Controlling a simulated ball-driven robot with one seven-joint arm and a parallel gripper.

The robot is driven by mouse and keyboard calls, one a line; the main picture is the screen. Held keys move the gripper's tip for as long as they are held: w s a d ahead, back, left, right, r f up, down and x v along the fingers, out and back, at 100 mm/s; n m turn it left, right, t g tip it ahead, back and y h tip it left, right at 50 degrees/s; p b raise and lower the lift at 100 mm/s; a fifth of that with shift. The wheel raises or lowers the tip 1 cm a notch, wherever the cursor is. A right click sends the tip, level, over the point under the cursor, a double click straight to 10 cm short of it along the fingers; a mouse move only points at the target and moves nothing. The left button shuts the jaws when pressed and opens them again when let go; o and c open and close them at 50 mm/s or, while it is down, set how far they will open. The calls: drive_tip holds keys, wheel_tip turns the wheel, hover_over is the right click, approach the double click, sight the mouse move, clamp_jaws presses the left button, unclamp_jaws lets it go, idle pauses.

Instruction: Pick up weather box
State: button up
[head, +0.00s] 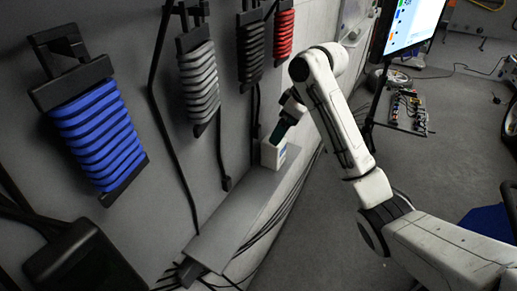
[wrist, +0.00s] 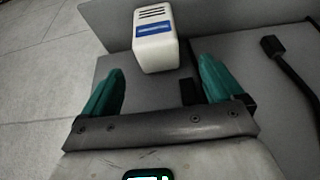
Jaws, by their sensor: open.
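The weather box is a small white box (wrist: 158,54) with a blue label and dark vent slots. In the wrist view it stands beyond the fingertips, roughly centred between them. In the head view the white box (head: 272,155) is at the far end of a narrow grey ledge along the wall. My gripper (wrist: 158,82) is open, with teal fingers spread on either side and nothing between them. In the head view my gripper (head: 279,132) is right at the box and partly overlaps it. I cannot tell whether any finger touches the box.
The grey ledge (head: 232,215) runs along the wall. Coiled blue (head: 98,133), grey (head: 199,80) and red (head: 284,33) hoses hang above it, with black cables. A dark cable end (wrist: 272,46) lies right of the box in the wrist view. Open floor (head: 330,245) lies to the right.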

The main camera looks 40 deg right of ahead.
sight(271, 148)
drive_tip(key=shift+w+f, duration=0.2)
drive_tip(key=shift+w, duration=0.05)
drive_tip(key=shift+f+b, duration=0.35)
drive_tip(key=shift+b, duration=0.15)
drive_tip(key=x, duration=0.3)
drive_tip(key=shift+w+f, duration=0.15)
drive_tip(key=shift+w, duration=0.05)
drive_tip(key=shift+x, duration=2.95)
drive_tip(key=shift+s+d+f, duration=0.1)
drive_tip(key=shift+s, duration=0.05)
drive_tip(key=shift+c, duration=0.4)
drive_tip(key=c, duration=1.2)
